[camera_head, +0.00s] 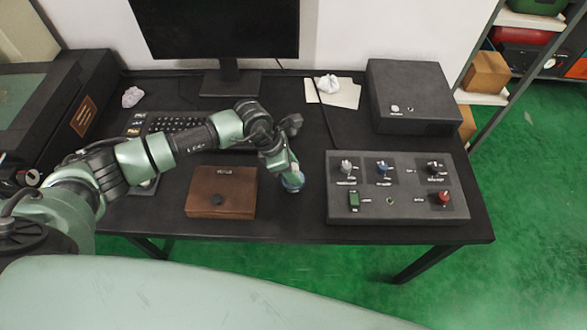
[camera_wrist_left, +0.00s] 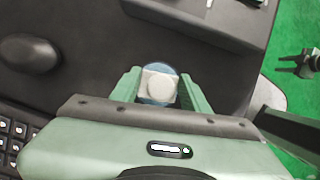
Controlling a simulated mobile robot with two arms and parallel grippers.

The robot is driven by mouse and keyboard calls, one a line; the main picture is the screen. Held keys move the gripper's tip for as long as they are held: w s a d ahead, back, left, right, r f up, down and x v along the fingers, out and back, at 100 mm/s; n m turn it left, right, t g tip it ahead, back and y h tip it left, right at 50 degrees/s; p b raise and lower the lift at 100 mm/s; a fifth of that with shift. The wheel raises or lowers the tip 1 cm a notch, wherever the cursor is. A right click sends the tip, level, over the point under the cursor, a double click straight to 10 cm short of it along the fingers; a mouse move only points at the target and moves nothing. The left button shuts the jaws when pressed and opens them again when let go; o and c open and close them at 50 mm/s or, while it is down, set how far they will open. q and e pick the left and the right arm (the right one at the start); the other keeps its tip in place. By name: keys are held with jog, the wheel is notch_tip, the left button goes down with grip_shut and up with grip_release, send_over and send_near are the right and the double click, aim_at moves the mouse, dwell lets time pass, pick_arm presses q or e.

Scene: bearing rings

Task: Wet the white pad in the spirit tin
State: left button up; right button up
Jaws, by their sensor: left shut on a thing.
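My left gripper (camera_head: 291,176) reaches down over the table, just right of the brown box. A small blue round tin (camera_head: 293,184) shows at its fingertips. In the left wrist view the fingers (camera_wrist_left: 158,92) stand on either side of a whitish pad (camera_wrist_left: 160,87) with a round middle, and are shut on it. The blue rim of the tin (camera_wrist_left: 157,69) shows around and behind the pad. Whether the pad touches the inside of the tin is hidden.
The brown box (camera_head: 205,204) is close on the left. A keyboard (camera_head: 178,124) and monitor (camera_head: 222,30) stand behind.

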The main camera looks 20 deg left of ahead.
pick_arm(q)
jog(key=shift+f+b, duration=0.4)
jog(key=shift+f, duration=0.05)
dwell(0.5)
jog(key=shift+f, duration=0.1)
dwell(1.2)
jog(key=shift+r+p, duration=2.1)
jog(key=shift+r, duration=1.5)
